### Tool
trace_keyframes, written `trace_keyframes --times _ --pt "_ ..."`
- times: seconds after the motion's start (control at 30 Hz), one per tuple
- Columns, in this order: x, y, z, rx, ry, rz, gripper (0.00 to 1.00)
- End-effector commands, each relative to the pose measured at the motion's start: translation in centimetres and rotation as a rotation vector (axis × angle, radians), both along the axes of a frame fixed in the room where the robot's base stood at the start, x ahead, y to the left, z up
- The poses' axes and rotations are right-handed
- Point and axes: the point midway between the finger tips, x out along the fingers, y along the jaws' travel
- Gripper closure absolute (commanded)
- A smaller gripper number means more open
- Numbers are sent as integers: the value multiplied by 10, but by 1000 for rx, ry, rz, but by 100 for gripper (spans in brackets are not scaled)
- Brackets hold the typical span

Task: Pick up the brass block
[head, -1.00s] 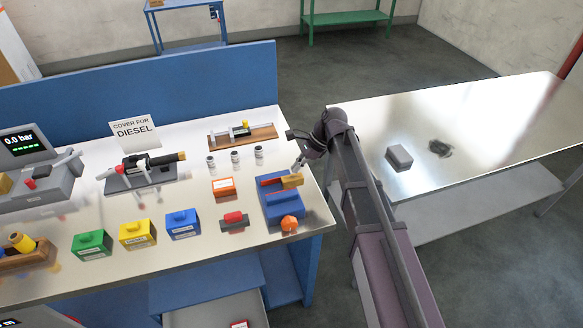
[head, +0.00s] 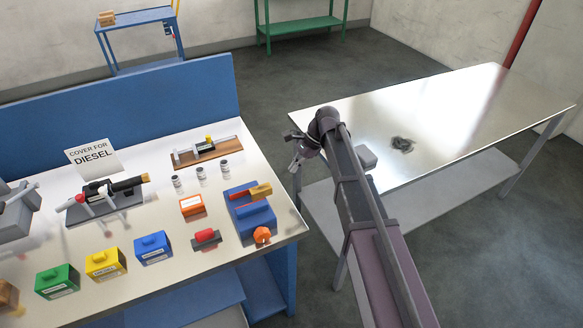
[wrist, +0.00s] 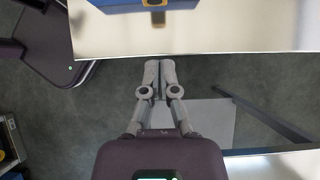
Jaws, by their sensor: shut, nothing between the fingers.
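The brass block (head: 261,190) sits at the top of a blue vise-like fixture (head: 257,219) near the right end of the workbench, beside a red part. My gripper (head: 296,162) is off the bench's right edge, over the gap between the two tables, apart from the block. In the wrist view, its fingers (wrist: 160,64) are together and empty above the floor.
An orange knob (head: 262,235) is at the fixture's front. An orange box (head: 192,206), a red-topped piece (head: 206,238) and small vials (head: 200,173) stand to its left. A metal table (head: 470,110) with a grey block (head: 367,157) is at right.

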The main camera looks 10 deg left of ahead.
Motion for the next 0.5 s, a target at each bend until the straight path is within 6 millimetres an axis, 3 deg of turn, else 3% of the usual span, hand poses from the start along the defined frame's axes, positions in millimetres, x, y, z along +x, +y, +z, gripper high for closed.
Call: trace_keyframes --times 0.1,0.37,0.5 --pt "0 0 0 0 0 0 97" --pt "-5 6 7 -30 -15 2 20" --pt "-15 17 17 -92 -46 3 17"
